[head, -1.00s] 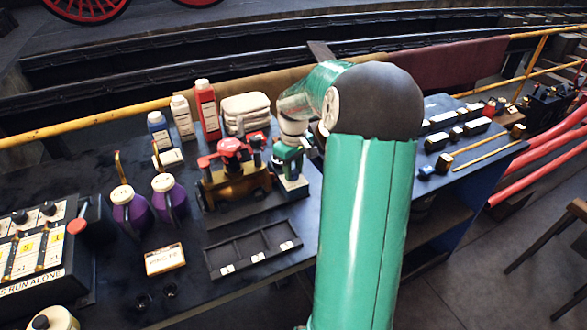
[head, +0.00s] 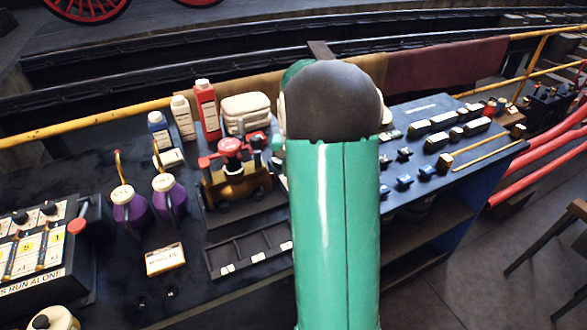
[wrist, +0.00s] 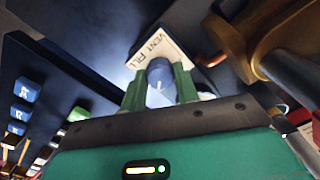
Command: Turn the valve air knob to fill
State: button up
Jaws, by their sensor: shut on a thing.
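In the wrist view the blue air knob (wrist: 160,72) sits in front of a white plate (wrist: 158,46) lettered VENT and FILL. My gripper (wrist: 160,82) has its two green fingers on either side of the knob and is shut on it. I cannot tell which word the knob points to. In the head view my arm hides the knob and nearly all of the gripper. The brass valve body with red caps (head: 235,180) stands just left of my arm, and brass also shows at the upper right of the wrist view (wrist: 265,35).
A black compartment tray (head: 240,262) lies in front of the valve. Purple jugs (head: 130,208) and bottles (head: 207,108) stand to the left and behind. Several small blue and black fittings (head: 426,172) lie on the bench to the right. A yellow rail (head: 75,122) runs behind.

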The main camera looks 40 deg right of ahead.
jog(key=shift+w+m, duration=0.1)
jog(key=shift+m, duration=0.5)
jog(key=o, duration=1)
jog(key=shift+c, duration=0.2)
notch_tip(320, 180, up, 14)
jog(key=shift+f, duration=0.1)
